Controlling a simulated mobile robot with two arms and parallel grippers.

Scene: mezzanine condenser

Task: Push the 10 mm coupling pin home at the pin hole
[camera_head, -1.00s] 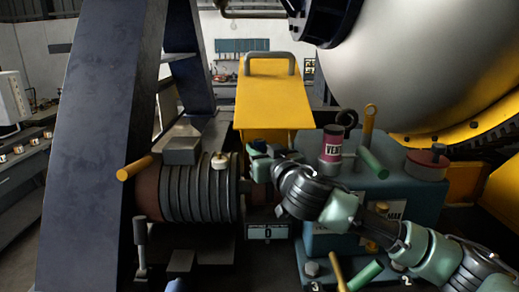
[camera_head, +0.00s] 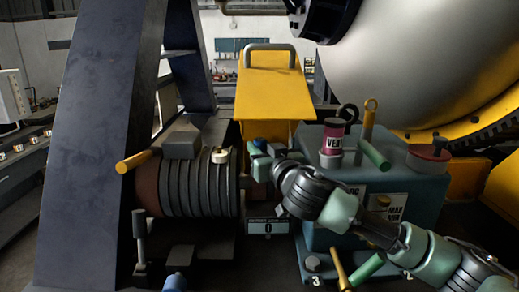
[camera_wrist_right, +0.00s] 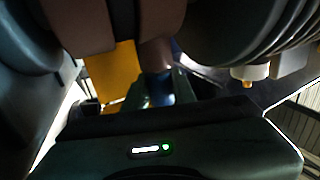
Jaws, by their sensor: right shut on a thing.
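My right gripper (camera_head: 257,149) is at the right end of the ribbed drum, in front of the yellow guard. It is shut on a small dark blue piece, taken to be the coupling pin (camera_head: 260,144), mostly hidden by the fingers. In the right wrist view a blue part of it (camera_wrist_right: 183,88) shows between the greenish fingers, in shadow. The pin hole is hidden behind the gripper and coupling, so I cannot tell how deep the pin sits. My left gripper is not in view.
The ribbed drum (camera_head: 200,185) stands close on the left, with a dark upright beam (camera_head: 85,150) beyond. The yellow guard (camera_head: 272,92) rises behind. A teal box (camera_head: 405,170) with a red VENT can (camera_head: 333,140) is under my right arm. A counter plate reads 0 (camera_head: 268,227).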

